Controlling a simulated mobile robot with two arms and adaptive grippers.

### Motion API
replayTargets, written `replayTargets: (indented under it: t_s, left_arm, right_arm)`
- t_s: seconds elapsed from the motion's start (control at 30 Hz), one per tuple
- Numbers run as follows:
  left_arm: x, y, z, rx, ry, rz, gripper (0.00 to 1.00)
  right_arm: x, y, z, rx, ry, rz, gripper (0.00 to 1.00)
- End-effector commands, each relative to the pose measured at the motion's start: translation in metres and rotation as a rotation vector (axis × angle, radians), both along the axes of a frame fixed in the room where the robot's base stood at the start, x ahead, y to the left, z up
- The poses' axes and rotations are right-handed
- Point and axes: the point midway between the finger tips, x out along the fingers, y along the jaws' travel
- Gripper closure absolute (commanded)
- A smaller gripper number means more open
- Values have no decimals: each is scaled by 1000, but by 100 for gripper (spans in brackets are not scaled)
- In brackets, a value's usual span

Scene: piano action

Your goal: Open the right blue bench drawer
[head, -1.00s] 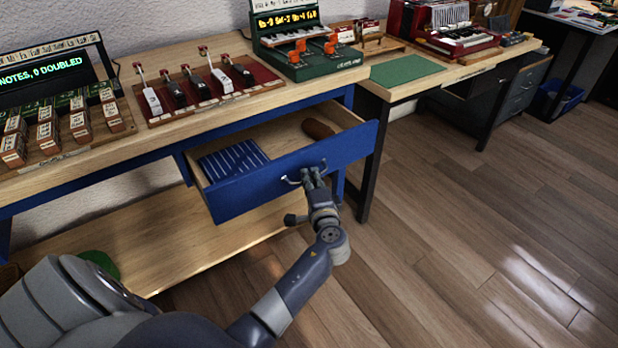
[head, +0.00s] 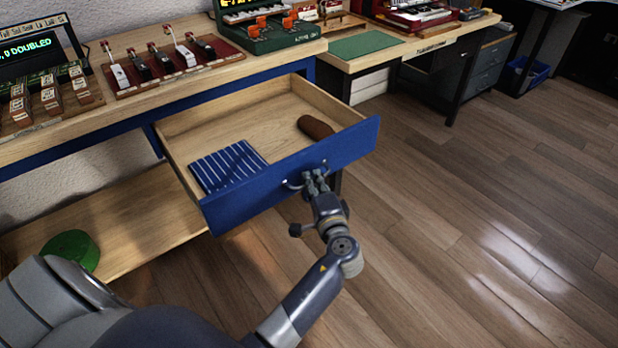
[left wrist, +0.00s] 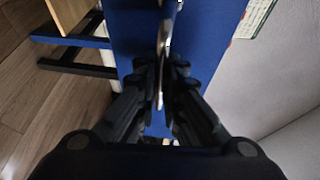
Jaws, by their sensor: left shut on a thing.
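The right blue bench drawer (head: 290,180) is pulled well out of the bench in the head view, its inside in plain sight. A striped blue cloth (head: 228,166) and a brown rounded object (head: 315,127) lie in it. My left gripper (head: 314,180) is at the drawer front, shut on the metal handle (head: 292,184). In the left wrist view the fingers (left wrist: 160,85) close on both sides of the thin handle (left wrist: 166,40) against the blue front (left wrist: 205,45). My right gripper is in neither view.
The bench top (head: 270,65) carries a rack of small levers (head: 165,62) and a green keyboard device (head: 265,30). A green round object (head: 72,248) sits on the lower shelf (head: 150,225). Open wooden floor (head: 480,200) lies to the right.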

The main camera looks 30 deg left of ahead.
Motion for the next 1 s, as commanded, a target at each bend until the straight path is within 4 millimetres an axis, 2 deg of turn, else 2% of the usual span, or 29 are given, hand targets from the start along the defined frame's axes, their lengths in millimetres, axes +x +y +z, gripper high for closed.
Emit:
replayTargets:
  t_s: [0.37, 0.43, 0.77, 1.0]
  left_arm:
    - [-1, -1, -1, 2, 4, 2, 100]
    - [-1, -1, -1, 2, 4, 2, 83]
    - [-1, -2, 0, 1, 1, 1, 82]
    - [-22, -22, 2, -3, 3, 0, 82]
  right_arm:
    - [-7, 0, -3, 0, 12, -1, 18]
    - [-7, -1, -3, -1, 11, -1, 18]
    - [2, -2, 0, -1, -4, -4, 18]
    - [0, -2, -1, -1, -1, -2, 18]
